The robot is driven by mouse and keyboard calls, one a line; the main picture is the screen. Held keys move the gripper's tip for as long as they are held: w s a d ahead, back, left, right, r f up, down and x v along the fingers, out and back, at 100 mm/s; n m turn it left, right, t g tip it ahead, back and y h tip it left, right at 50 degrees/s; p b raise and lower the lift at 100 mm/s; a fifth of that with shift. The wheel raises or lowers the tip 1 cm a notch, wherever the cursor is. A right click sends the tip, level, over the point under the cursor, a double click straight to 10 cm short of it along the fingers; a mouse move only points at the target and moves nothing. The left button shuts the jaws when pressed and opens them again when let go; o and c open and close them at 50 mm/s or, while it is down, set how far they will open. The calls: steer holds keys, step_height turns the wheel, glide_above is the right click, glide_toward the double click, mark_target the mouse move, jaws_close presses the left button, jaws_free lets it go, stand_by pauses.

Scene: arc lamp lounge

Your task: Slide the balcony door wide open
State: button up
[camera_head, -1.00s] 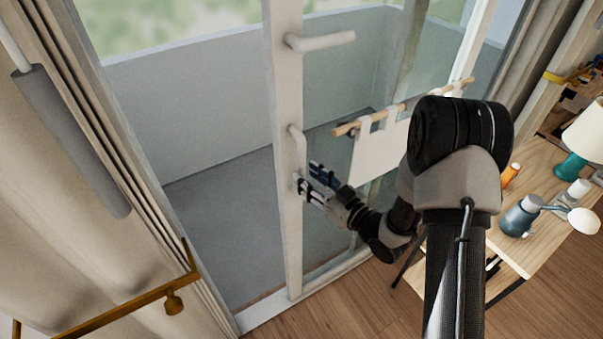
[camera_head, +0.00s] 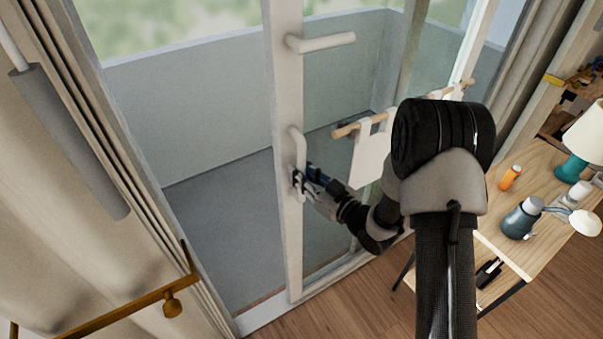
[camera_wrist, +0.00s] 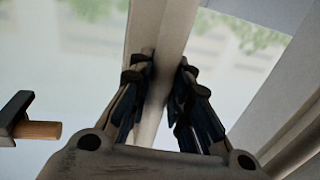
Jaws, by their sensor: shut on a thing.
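The balcony door is a glass panel with a pale upright frame (camera_head: 286,230). It stands partly open, with an open gap to its left through which the balcony floor shows. A pale vertical bar handle (camera_head: 297,143) sits on this frame. My gripper (camera_head: 302,180) is at the lower part of the handle and shut on it. In the wrist view, the two dark fingers (camera_wrist: 160,85) lie on either side of a pale bar (camera_wrist: 150,122); the exact contact is partly hidden by the fingers. A second, lever-like handle (camera_head: 325,42) sticks out higher on the frame.
A wooden rod with a white cloth (camera_head: 372,155) hangs to the right of the handle, close to my arm. A wooden table (camera_head: 520,255) with a lamp and jug stands at right. Curtains (camera_head: 60,170) and a brass rail (camera_head: 130,303) are at left.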

jaws_close()
steer(key=w+d+b, duration=0.2)
steer(key=w+d, duration=0.5)
steer(key=d, duration=0.4)
steer(key=shift+w+d, duration=0.15)
steer(key=shift+w, duration=0.15)
steer(key=shift+o, duration=0.9)
jaws_free()
steer(key=o, duration=0.5)
steer(key=shift+w+d, duration=0.15)
steer(key=shift+d, duration=0.15)
steer(key=v, duration=1.2)
